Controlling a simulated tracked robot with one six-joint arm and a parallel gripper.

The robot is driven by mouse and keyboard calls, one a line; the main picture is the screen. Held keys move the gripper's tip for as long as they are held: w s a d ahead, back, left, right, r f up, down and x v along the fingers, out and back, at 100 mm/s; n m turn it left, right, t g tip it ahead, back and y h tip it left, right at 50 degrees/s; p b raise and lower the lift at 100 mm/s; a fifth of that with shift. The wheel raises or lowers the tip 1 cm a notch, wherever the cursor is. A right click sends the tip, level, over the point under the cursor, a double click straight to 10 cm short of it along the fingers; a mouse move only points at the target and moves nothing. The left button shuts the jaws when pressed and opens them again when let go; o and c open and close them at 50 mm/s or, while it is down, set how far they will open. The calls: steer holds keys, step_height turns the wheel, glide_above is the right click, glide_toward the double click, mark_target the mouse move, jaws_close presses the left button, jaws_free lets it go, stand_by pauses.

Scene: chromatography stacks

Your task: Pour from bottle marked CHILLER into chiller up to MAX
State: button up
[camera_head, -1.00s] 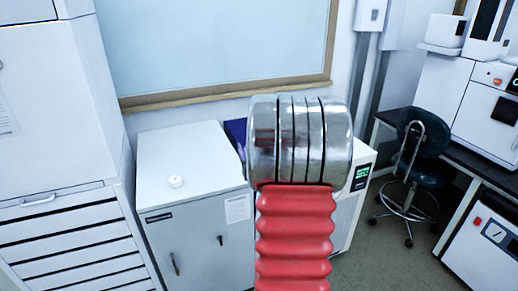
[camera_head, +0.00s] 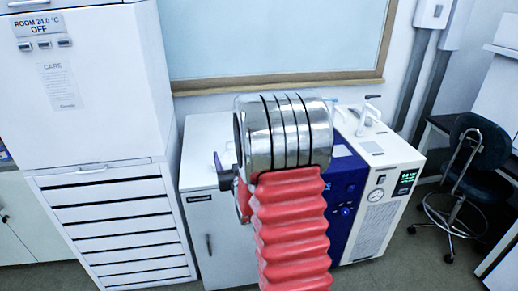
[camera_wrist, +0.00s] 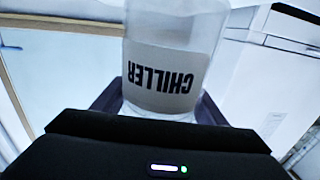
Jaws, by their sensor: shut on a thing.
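My gripper (camera_wrist: 158,106) is shut on a clear bottle (camera_wrist: 172,28) in the wrist view. Its pale label reads CHILLER and appears upside down there. The bottle's far end runs out of the picture, and I cannot tell the liquid level in it. In the head view my arm hides the bottle, and only a dark bit of my gripper shows at its left. The chiller (camera_head: 393,160), a white and dark-blue unit with a gauge and a green display, stands on the floor right of my arm. White fittings show on its top. I cannot see a MAX mark.
A low white cabinet (camera_head: 203,135) stands left of the chiller, partly behind my arm. A tall white cabinet with drawers (camera_head: 115,215) is at the left. A dark stool (camera_head: 478,150) stands at the right. Open floor (camera_head: 420,260) lies in front of the chiller.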

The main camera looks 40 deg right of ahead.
steer(key=w+a+f+n+y, duration=0.1)
steer(key=w+a+f+y, duration=0.1)
steer(key=a, duration=0.8)
steer(key=w+a+f+n+t+y, duration=0.1)
steer(key=w+a+f+n+y, duration=0.1)
steer(key=a, duration=0.8)
steer(key=w+a+f+n+y, duration=0.2)
steer(key=a+f+y, duration=0.1)
steer(key=a, duration=0.8)
steer(key=shift+w+t, duration=0.25)
steer(key=shift+t, duration=0.05)
steer(key=shift+d+r, duration=0.1)
steer(key=shift+d, duration=0.05)
